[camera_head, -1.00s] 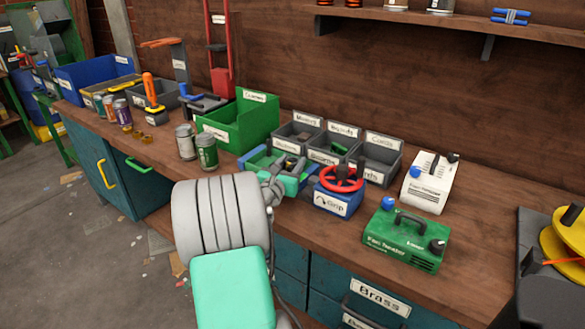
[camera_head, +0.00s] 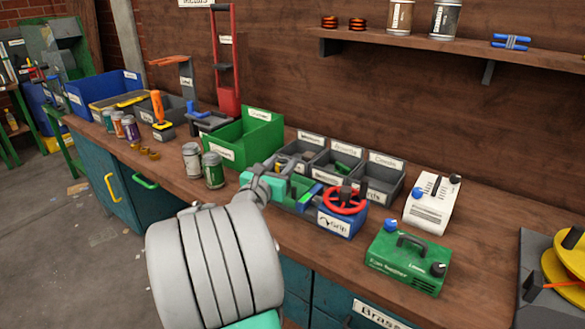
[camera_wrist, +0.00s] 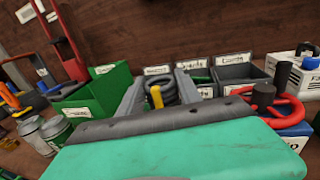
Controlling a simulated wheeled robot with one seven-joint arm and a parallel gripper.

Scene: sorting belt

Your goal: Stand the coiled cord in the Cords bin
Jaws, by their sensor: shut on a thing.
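In the wrist view, my gripper (camera_wrist: 159,92) is shut on the coiled cord (camera_wrist: 170,91), a dark coil with a yellow band, held between its two grey fingers. The cord appears in front of the left grey bin. In the head view, my gripper's teal body (camera_head: 278,188) is just in front of the grey bins, and I cannot make out the cord there. The Cords bin (camera_head: 382,196) is the right one of three grey bins, to the right of my gripper; it also shows in the wrist view (camera_wrist: 240,74). Its visible inside looks empty.
A blue box with a red wheel (camera_head: 340,222) stands in front of the Cords bin. A green device (camera_head: 408,262) and a white device (camera_head: 432,205) stand to the right. A green bin (camera_head: 245,138) and two cans (camera_head: 213,170) are to the left. A shelf (camera_head: 450,48) hangs above.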

